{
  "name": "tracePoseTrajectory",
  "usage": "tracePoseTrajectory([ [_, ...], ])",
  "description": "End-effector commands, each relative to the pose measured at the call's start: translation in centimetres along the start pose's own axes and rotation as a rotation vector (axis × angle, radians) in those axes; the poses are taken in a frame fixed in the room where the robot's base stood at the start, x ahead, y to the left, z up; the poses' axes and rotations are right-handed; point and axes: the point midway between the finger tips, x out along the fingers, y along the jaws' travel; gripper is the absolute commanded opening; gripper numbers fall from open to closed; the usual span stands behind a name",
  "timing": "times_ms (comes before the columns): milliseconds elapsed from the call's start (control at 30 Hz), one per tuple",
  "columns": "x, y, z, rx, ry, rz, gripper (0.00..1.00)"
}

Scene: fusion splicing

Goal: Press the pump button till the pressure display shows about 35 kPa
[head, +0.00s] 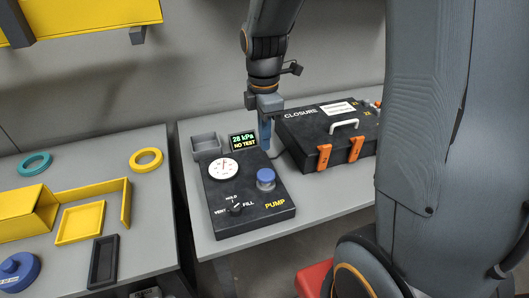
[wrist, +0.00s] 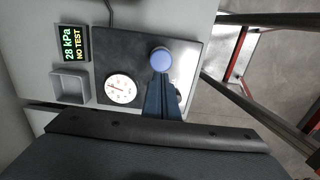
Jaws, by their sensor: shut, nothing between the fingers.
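The black pump box (head: 230,220) lies on the grey table. It carries a round white gauge (head: 223,169), a vent/hold/fill knob (head: 236,209) and a blue pump button (head: 266,178). The pressure display (head: 243,141) behind it reads 28 kPa, NO TEST; it also shows in the wrist view (wrist: 74,44). My gripper (head: 266,146) points down, its blue fingers together and empty, behind the button in the head view. In the wrist view the fingertips (wrist: 162,73) overlap the lower edge of the button (wrist: 162,58); I cannot tell whether they touch it.
A black closure case (head: 330,132) with orange latches stands right of the pump box. A small grey tray (head: 205,146) sits beside the display. The left table holds yellow trays (head: 80,222), rings and a blue round item (head: 17,271).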

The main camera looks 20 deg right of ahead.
Motion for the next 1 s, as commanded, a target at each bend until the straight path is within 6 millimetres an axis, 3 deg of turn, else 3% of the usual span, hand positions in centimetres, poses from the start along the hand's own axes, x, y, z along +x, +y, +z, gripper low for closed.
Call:
tracePoseTrajectory([
  [233, -1.6, 0.0, 0.0, 0.000, 0.000, 0.001, 0.00],
  [1000, -1.6, 0.0, 0.0, 0.000, 0.000, 0.000, 0.00],
])
